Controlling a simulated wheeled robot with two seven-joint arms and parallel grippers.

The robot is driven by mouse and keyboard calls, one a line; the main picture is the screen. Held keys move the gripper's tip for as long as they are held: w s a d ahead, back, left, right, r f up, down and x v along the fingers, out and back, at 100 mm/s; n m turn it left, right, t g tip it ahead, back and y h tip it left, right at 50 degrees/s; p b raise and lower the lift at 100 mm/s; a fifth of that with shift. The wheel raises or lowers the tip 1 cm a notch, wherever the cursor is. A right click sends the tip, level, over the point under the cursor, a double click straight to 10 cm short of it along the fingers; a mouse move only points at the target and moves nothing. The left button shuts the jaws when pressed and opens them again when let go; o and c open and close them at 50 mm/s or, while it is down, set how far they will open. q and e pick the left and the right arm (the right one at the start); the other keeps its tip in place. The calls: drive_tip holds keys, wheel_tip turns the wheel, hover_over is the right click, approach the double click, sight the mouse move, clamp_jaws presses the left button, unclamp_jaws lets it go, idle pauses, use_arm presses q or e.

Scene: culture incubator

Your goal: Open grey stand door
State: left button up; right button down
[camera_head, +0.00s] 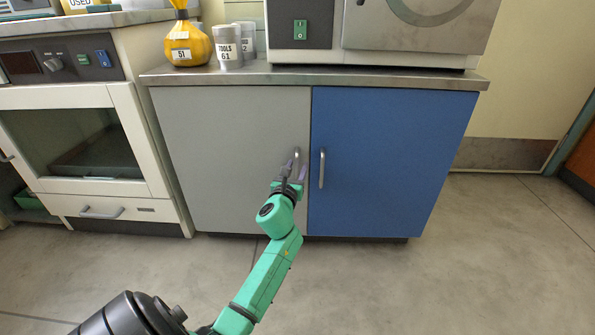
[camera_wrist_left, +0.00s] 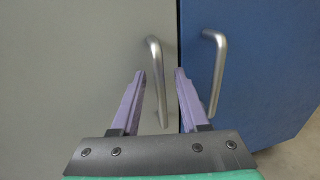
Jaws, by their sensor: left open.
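The grey stand door (camera_head: 225,150) is the left door of a low cabinet and looks shut, flush beside the blue door. Its vertical metal handle (camera_head: 297,158) sits near the door's right edge. My left gripper (camera_head: 294,172) is open at that handle. In the left wrist view, the grey door (camera_wrist_left: 80,60) fills the left side, and its handle (camera_wrist_left: 157,85) stands between the two purple fingers (camera_wrist_left: 159,75). The fingers show no clear contact with the handle. My right gripper is not in view.
The blue door (camera_head: 390,150) has its own handle (camera_head: 322,168) close to the right finger. A white oven (camera_head: 100,205) adjoins on the left. A yellow bag (camera_head: 187,42) and grey cups (camera_head: 228,48) stand on the countertop (camera_head: 380,80). The floor (camera_head: 420,280) in front is clear.

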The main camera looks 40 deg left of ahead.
use_arm(q)
drive_tip(key=shift+w+a, duration=0.15)
drive_tip(key=shift+w, duration=0.15)
clamp_jaws()
idle(1.2)
